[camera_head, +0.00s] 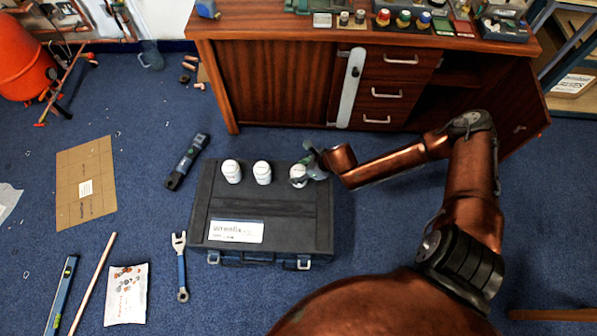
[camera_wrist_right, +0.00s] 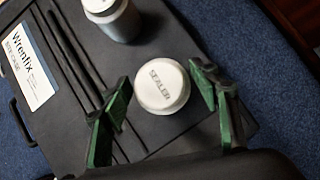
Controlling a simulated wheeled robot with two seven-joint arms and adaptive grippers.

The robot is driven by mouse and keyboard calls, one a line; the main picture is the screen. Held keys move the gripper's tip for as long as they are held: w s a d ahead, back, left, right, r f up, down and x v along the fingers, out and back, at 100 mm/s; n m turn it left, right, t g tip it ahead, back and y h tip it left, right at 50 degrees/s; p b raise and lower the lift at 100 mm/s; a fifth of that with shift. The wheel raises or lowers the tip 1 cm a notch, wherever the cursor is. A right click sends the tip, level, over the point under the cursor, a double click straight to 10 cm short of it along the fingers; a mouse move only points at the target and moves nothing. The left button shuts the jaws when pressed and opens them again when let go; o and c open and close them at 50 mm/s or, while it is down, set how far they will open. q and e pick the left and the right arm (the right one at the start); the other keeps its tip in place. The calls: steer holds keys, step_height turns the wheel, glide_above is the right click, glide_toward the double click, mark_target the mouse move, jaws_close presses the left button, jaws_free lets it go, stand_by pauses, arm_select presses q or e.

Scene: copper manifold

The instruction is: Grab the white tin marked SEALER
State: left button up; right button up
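The white tin marked SEALER (camera_wrist_right: 163,90) stands upright on a dark case; in the wrist view I see its lid from above with the lettering on it. In the head view it is the rightmost of three white tins (camera_head: 297,173), partly covered by my right gripper (camera_head: 306,168). In the wrist view my right gripper (camera_wrist_right: 161,80) is open, its green-padded fingers on either side of the tin. Small gaps seem to show between fingertips and lid; I cannot tell how far down the fingers reach. My left gripper is not in view.
Two other white tins, the left (camera_head: 231,171) and the middle (camera_head: 262,172), stand in a row on the case (camera_head: 290,225). A wrench (camera_head: 181,268) and a dark tool (camera_head: 187,160) lie on the blue carpet. A wooden cabinet (camera_head: 270,85) stands behind.

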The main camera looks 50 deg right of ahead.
steer(key=c, duration=1.1)
steer(key=shift+r, duration=0.1)
